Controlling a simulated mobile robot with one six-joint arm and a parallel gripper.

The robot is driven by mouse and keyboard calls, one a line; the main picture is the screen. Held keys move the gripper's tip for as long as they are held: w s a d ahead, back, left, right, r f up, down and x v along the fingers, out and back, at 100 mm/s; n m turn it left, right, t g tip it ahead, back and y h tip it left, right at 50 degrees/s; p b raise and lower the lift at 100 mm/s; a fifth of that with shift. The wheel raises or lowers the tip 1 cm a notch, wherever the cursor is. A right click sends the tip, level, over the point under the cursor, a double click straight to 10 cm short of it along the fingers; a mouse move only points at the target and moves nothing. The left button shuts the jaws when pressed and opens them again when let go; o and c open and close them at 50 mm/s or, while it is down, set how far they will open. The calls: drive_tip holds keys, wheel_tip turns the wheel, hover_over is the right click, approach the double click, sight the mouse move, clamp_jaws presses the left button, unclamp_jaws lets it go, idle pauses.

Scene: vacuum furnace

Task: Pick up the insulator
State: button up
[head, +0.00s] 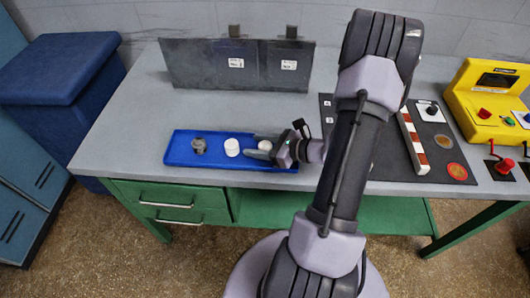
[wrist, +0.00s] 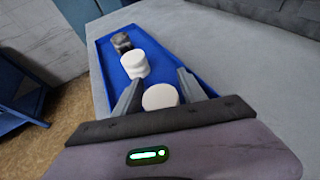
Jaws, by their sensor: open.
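A blue tray (head: 188,154) on the bench holds three pieces in a row. At the left is a dark grey, rough-looking piece (head: 199,146); in the middle is a white cylinder (head: 232,147). At the right is another white round piece (head: 265,145), partly hidden by my gripper (head: 257,147). Which white piece is the insulator, I cannot tell. In the wrist view my gripper (wrist: 159,76) is open, with the nearest white piece (wrist: 160,97) between its fingers and its lower part hidden. The middle white cylinder (wrist: 135,64) stands just beyond the fingertips.
A grey metal panel (head: 205,66) with labels stands at the back of the bench. Right of my arm lie a dark mat with a red and white bar (head: 414,143), round discs and a yellow control box (head: 487,105). Bare bench top lies left of the tray.

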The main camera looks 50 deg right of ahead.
clamp_jaws()
drive_tip(key=shift+r, duration=0.15)
